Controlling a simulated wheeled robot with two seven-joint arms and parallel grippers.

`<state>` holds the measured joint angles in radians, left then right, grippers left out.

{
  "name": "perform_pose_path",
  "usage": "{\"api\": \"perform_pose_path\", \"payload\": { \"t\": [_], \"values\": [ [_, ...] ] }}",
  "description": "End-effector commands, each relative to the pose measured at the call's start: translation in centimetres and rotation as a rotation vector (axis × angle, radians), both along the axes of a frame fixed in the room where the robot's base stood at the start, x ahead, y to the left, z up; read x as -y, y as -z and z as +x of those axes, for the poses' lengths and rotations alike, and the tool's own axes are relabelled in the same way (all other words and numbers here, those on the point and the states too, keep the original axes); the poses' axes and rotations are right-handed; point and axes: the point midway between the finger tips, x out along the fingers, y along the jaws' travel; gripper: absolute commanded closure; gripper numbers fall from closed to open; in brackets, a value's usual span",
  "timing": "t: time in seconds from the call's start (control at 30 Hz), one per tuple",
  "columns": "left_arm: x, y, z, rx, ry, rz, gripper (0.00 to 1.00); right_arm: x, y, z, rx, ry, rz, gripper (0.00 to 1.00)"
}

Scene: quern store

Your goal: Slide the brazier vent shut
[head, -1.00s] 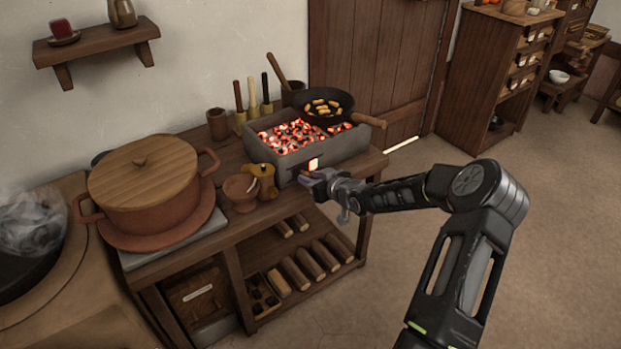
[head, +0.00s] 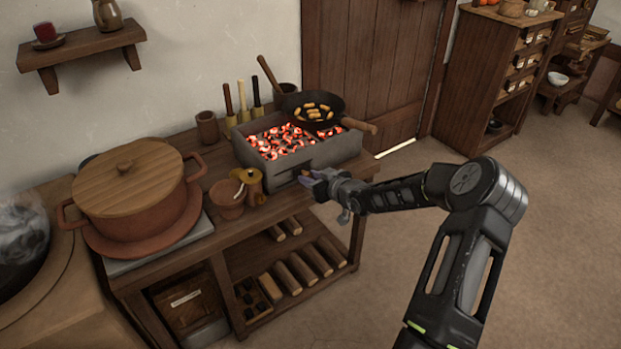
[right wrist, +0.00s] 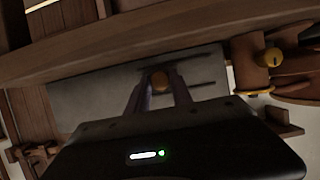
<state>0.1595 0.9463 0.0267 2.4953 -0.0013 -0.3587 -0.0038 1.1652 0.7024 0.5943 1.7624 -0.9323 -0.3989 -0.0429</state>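The grey brazier (head: 335,152) stands on the wooden bench, full of glowing coals (head: 281,139). My right gripper (head: 308,178) is at its front face, coming in from the right. In the right wrist view, its two fingers (right wrist: 160,88) close on both sides of a small round wooden knob (right wrist: 160,80) in front of the brazier's grey face (right wrist: 110,98). Dark slots show in that face beside the knob. No glowing opening shows on the front in the head view. The gripper hides part of the vent there. My left gripper is not in view.
A black pan (head: 316,118) sits over the coals, its handle jutting right. A lidded pot (head: 135,205) is farther left. The floor at right is clear.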

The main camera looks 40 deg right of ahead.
Motion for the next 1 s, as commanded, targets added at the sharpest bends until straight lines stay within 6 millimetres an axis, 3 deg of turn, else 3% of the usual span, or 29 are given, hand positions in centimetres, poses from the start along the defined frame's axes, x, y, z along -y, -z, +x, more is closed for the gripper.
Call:
{"api": "perform_pose_path", "payload": {
  "t": [0.03, 0.27, 0.6, 0.77, 1.0],
  "values": [
    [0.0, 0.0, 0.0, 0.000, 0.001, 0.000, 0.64, 0.7, -0.2, -0.1, 0.003, 0.011, -0.005, 0.71],
    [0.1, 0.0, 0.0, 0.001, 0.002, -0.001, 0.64, 0.5, -0.1, -0.1, 0.003, 0.008, -0.004, 0.52],
    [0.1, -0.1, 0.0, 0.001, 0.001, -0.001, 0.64, 0.3, -0.3, -0.3, 0.002, 0.004, -0.003, 0.52],
    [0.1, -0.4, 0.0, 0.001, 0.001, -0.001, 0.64, 0.3, -1.0, -1.9, 0.001, 0.005, -0.003, 0.52],
    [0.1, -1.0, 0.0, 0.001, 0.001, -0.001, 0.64, 0.4, -2.5, -5.6, 0.000, 0.008, -0.004, 0.52]
  ]
}}
